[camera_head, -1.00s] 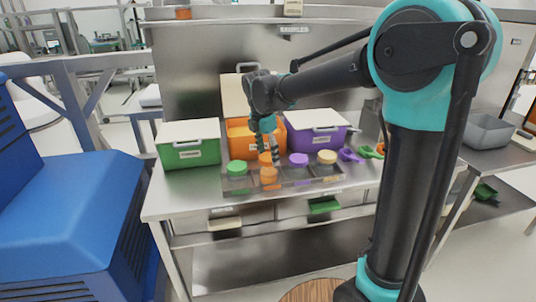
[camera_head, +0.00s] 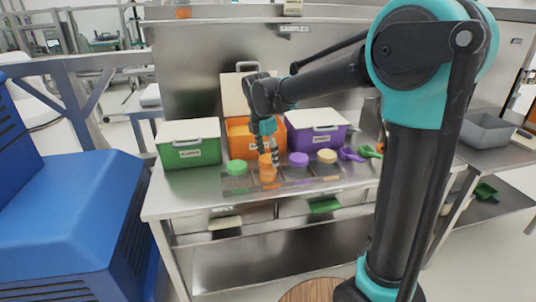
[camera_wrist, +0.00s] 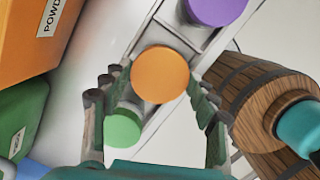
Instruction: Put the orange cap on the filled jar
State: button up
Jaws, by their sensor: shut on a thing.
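The orange cap (camera_wrist: 160,75) is round and sits between the two fingers of my gripper (camera_wrist: 160,88) in the wrist view. My gripper is shut on the cap. In the head view, my gripper (camera_head: 270,152) points down over the tray, with the orange cap (camera_head: 265,159) at its fingertips. The orange-filled jar (camera_head: 268,176) stands right below the cap there. I cannot tell whether cap and jar touch. In the wrist view the cap hides what lies under it.
A green-capped jar (camera_head: 237,168) stands left; purple-capped (camera_head: 298,160) and tan-capped (camera_head: 327,157) jars stand right. Green (camera_head: 190,153), orange (camera_head: 241,141) and purple (camera_head: 312,139) bins stand behind. Purple (camera_head: 349,155) and green (camera_head: 370,152) scoops lie at right.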

jog(key=shift+f, duration=0.4)
dwell(1.0)
jog(key=o, duration=0.9)
jog(key=o, duration=0.4)
jog(key=shift+r, duration=3.55)
jog(key=shift+c, duration=0.5)
grip_shut()
